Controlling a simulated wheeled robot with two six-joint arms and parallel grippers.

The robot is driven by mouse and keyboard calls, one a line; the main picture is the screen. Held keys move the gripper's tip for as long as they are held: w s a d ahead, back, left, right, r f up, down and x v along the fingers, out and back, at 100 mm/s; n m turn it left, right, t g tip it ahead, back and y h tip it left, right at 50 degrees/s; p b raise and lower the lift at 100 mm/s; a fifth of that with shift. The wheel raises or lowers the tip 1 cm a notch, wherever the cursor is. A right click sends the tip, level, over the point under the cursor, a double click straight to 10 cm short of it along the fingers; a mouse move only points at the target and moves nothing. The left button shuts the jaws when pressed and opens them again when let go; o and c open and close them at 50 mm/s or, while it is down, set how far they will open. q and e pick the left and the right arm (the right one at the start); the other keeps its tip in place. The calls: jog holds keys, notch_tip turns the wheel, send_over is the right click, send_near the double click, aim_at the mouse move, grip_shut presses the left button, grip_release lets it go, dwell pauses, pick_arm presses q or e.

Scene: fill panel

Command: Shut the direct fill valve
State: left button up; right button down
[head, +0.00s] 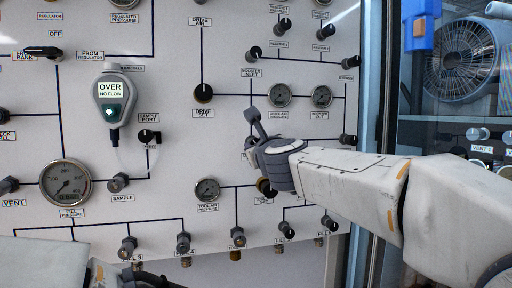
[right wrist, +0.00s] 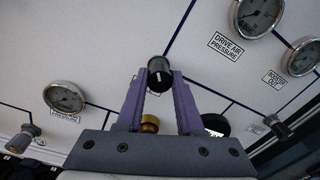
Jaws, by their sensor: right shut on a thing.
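A black valve knob (right wrist: 159,76) on the wall panel sits between the fingertips of my right gripper (right wrist: 159,82) in the right wrist view. The purple-grey fingers close on it from both sides. In the head view my right gripper (head: 254,128) is at the panel, below the drive air pressure gauge (head: 280,95), and its fingers and wrist hide the knob. I cannot read a direct fill label in either view, nor tell how far the knob is turned. My left arm (head: 45,265) shows at the lower left; its fingers do not show.
Near the right gripper are the booster out gauge (head: 322,97), the tool air pressure gauge (head: 207,190) and the drive set knob (head: 203,93). A row of fittings (head: 183,242) lines the panel's lower edge. A grey flow meter (head: 119,100) reads "OVER NO FLOW". A fan (head: 463,60) stands behind the blue frame.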

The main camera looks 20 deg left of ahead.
jog(key=shift+a+f+m+b, duration=0.1)
jog(key=shift+f+m+b, duration=0.05)
jog(key=shift+m, duration=1.65)
jog(key=shift+f+m+b, duration=0.1)
jog(key=shift+m+b, duration=0.05)
jog(key=shift+m, duration=1.65)
jog(key=c, duration=0.6)
grip_release()
jog(key=shift+o, duration=0.2)
jog(key=shift+r, duration=0.15)
jog(key=shift+s, duration=0.15)
jog(key=b+v, duration=0.2)
jog(key=v, duration=0.8)
jog(key=shift+d, duration=0.25)
